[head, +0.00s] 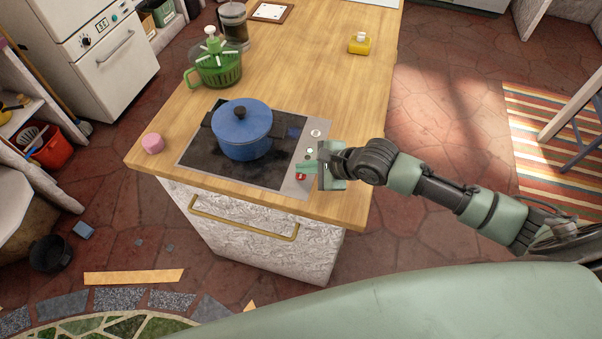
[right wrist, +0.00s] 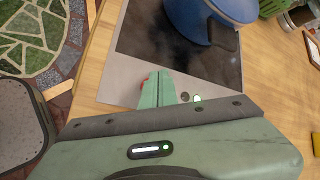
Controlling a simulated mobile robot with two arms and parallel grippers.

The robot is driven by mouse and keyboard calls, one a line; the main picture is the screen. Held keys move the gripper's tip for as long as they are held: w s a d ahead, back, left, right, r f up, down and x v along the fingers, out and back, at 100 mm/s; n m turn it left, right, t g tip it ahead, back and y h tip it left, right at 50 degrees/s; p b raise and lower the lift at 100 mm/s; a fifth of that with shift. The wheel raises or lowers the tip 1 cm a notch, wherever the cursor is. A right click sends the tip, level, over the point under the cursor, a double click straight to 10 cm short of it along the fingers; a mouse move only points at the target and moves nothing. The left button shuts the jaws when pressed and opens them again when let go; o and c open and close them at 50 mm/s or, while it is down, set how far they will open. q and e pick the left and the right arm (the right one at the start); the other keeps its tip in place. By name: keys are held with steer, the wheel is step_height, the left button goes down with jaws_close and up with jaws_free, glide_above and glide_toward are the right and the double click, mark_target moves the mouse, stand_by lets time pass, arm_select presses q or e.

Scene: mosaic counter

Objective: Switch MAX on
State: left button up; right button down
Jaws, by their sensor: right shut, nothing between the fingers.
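A cooktop (head: 205,160) with a black glass top is set into the wooden counter. Its light control strip (head: 312,150) runs along the right side. On the strip are a round pale knob (head: 316,133), a small lit button (head: 309,151) and a red control (head: 301,177). I cannot read a MAX label. My right gripper (head: 304,167) is shut and empty, its fingertips over the strip close to the red control. In the right wrist view, the shut fingers (right wrist: 158,92) partly cover the red control (right wrist: 144,82); a lit button (right wrist: 197,98) is beside them. Contact is unclear.
A blue lidded pot (head: 243,135) stands on the cooktop. A pink object (head: 153,143) is at the counter's left front, a green basket-like container (head: 216,68) behind, and a yellow bottle (head: 359,43) at the back right. The counter's middle is clear.

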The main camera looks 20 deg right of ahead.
mark_target(305, 177)
steer(key=shift+f, duration=0.1)
steer(key=shift+f, duration=0.35)
steer(key=shift+f, duration=0.15)
stand_by(0.3)
steer(key=shift+p, duration=0.3)
steer(key=shift+r+p, duration=0.6)
steer(key=shift+p, duration=0.4)
step_height(305, 177, up, 4)
steer(key=p, duration=0.5)
steer(key=shift+r+p, duration=0.15)
steer(key=shift+p, duration=0.15)
steer(key=shift+r, duration=0.85)
